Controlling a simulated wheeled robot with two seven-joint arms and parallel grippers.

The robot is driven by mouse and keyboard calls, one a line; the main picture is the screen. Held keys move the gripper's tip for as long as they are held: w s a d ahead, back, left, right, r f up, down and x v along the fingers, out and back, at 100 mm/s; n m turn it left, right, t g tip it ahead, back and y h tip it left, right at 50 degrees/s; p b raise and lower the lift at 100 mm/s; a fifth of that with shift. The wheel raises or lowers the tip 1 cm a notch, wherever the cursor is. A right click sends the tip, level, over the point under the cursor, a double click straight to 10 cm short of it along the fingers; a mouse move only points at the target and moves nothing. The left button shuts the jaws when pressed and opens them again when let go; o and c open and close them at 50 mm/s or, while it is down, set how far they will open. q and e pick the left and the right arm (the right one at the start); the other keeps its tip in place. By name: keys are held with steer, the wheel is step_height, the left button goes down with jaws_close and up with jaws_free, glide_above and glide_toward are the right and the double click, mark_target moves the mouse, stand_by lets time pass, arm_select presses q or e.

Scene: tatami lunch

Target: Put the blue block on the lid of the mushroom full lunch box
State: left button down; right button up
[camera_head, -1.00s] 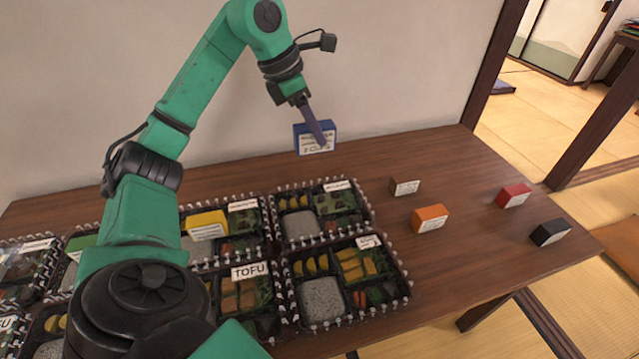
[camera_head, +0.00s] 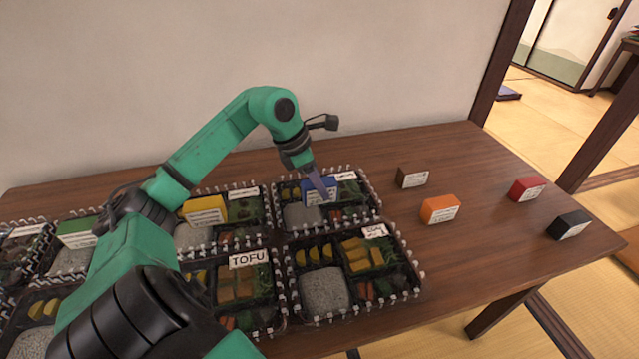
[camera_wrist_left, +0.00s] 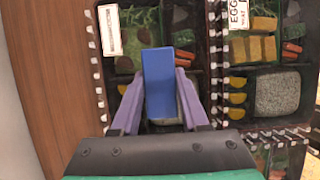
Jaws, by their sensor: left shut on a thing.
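The blue block (camera_head: 312,188) with a white label is held by my left gripper (camera_head: 324,192), at the back right lunch box (camera_head: 369,189). In the left wrist view the blue block (camera_wrist_left: 158,84) stands between the two purple fingers of my left gripper (camera_wrist_left: 160,92), over that box. I cannot tell whether the block touches the lid. The box has a white label whose text is too small to read, so I cannot confirm that it is the mushroom one. My right gripper is not in view.
A yellow block (camera_head: 205,208) and a green block (camera_head: 77,231) sit on other boxes. The TOFU box (camera_head: 284,297) and the egg box (camera_head: 412,270) stand in front. Brown (camera_head: 412,177), orange (camera_head: 440,208), red (camera_head: 527,188) and black (camera_head: 569,224) blocks lie on the table's right.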

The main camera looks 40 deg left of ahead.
arm_select(q)
steer(key=shift+c, duration=2.1)
jaws_free()
steer(key=shift+f, duration=0.1)
steer(key=shift+r, duration=0.3)
steer(key=v, duration=1.1)
steer(key=shift+r, duration=0.35)
steer(key=shift+s+a, duration=0.1)
